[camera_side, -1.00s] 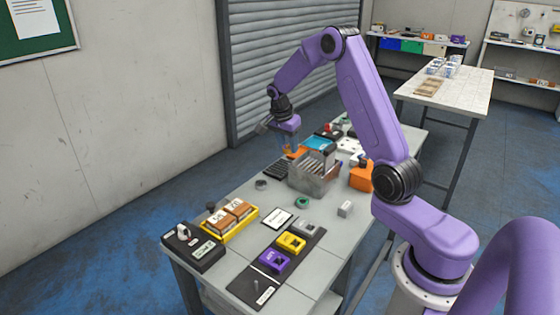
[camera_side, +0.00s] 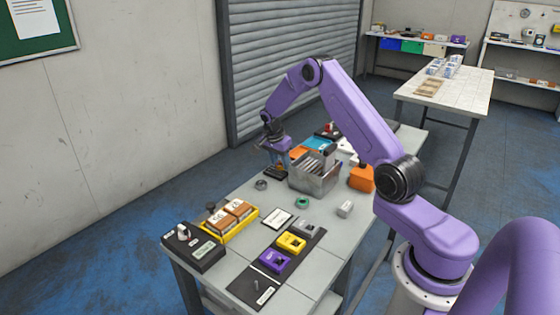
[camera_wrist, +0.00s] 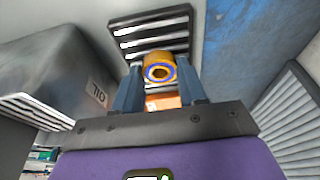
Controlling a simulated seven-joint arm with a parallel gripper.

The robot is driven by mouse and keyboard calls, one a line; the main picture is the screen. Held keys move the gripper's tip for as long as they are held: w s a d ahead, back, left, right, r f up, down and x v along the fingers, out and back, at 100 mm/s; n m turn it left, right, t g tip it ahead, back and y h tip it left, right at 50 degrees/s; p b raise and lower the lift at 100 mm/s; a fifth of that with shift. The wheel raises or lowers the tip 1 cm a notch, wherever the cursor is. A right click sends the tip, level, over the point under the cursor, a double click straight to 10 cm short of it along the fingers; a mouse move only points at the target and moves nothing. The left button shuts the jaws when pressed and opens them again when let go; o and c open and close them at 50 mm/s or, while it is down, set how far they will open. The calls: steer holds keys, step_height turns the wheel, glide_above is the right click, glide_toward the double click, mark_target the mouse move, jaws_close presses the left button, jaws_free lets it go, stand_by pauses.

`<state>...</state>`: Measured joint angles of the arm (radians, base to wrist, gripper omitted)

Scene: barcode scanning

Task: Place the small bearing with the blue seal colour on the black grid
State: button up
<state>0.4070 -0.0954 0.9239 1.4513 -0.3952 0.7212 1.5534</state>
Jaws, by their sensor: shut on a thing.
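My gripper (camera_wrist: 160,82) is shut on a small bearing (camera_wrist: 159,60) with an orange-gold outer ring and a blue seal around its bore. The black grid (camera_wrist: 150,30), a dark slatted piece, shows just beyond the bearing in the wrist view. The bearing is hidden there between the fingers. I cannot tell whether the bearing touches the grid.
A grey metal bin (camera_side: 316,182) stands right beside the grid. A grey ring (camera_side: 261,185) and a green ring (camera_side: 302,202) lie on the table nearer the camera. A yellow tray (camera_side: 230,231) with brown boxes and a black strip (camera_side: 252,286) with coloured blocks occupy the front.

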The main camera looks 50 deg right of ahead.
steer(key=shift+f, duration=0.1)
steer(key=o, duration=1.2)
steer(key=shift+c, duration=0.2)
steer(key=v, duration=1.2)
steer(key=s+a+r+n+y, duration=0.1)
steer(key=s+a+r+n, duration=0.1)
steer(key=s+a+n, duration=0.45)
steer(key=s+a+r+n+t, duration=0.1)
steer(key=s+a+r+n, duration=0.2)
steer(key=a, duration=0.7)
steer(key=s+a+r+n+y, duration=0.1)
steer(key=s+a+n, duration=0.3)
steer(key=a+n, duration=0.3)
steer(key=s+a+f+n+y, duration=0.1)
steer(key=s+a+n, duration=0.2)
steer(key=s+n, duration=1.1)
steer(key=s, duration=1.1)
steer(key=shift+s+g, duration=0.35)
steer(key=shift+g, duration=0.05)
